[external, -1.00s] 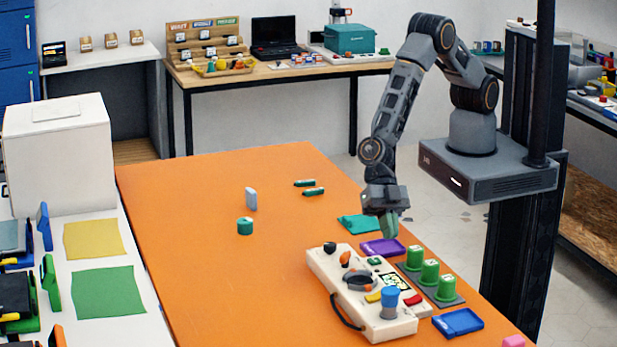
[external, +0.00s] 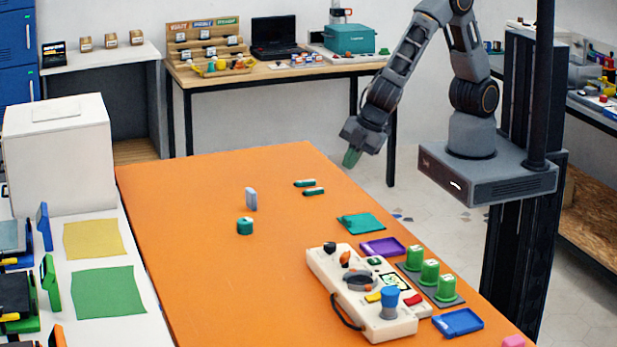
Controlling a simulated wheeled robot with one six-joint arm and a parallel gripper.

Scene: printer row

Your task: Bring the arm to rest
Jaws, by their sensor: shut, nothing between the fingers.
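Nothing touches the fingers. The arm is bent, and its elbow is cut off by the top edge of the picture.
A white control panel (external: 335,262) with knobs stands on the table's right side. The table's left middle is mostly clear.

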